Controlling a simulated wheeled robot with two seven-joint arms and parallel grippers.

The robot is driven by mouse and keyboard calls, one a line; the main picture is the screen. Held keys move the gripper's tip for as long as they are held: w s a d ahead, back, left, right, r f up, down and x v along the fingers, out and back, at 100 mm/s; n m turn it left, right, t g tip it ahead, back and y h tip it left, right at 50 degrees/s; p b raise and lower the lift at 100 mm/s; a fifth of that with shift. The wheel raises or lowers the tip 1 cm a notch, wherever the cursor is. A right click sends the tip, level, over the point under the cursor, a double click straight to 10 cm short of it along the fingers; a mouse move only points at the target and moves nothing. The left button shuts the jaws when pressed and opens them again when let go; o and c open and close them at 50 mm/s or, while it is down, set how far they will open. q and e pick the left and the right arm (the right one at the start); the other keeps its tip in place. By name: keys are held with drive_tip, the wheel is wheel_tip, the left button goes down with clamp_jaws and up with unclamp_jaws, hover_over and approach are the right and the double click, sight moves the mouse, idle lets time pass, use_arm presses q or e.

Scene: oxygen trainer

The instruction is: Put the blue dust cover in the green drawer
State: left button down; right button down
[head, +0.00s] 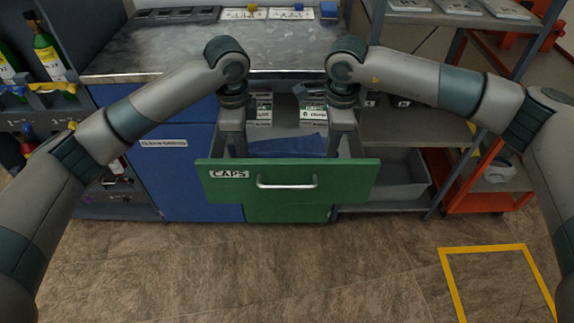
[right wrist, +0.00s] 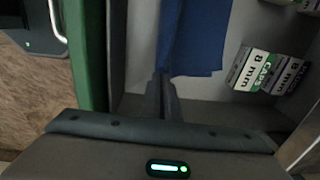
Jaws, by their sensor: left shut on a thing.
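The green drawer (head: 350,180), labelled CAPS, is pulled out of the bench. The blue dust cover (head: 287,147) is inside the drawer outline, behind its front panel, between my two grippers. It also shows in the right wrist view (right wrist: 195,40), hanging beside small boxes. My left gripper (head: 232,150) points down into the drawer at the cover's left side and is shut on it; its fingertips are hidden. My right gripper (head: 341,150) points down at the cover's right side. In the right wrist view its fingers (right wrist: 163,85) are close together at the cover's edge; whether they pinch it is unclear.
White-and-green boxes (head: 260,108) stand at the drawer's back left, and another (head: 313,115) at the back right. The metal bench top (head: 190,50) is above the drawer. A grey bin (head: 400,180) sits on the shelf to the right. The floor in front is clear.

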use_arm(q)
drive_tip(key=shift+f, duration=0.15)
use_arm(e)
drive_tip(key=shift+f, duration=0.15)
use_arm(q)
drive_tip(key=c, duration=1.7)
unclamp_jaws()
use_arm(e)
drive_tip(key=c, duration=1.7)
unclamp_jaws()
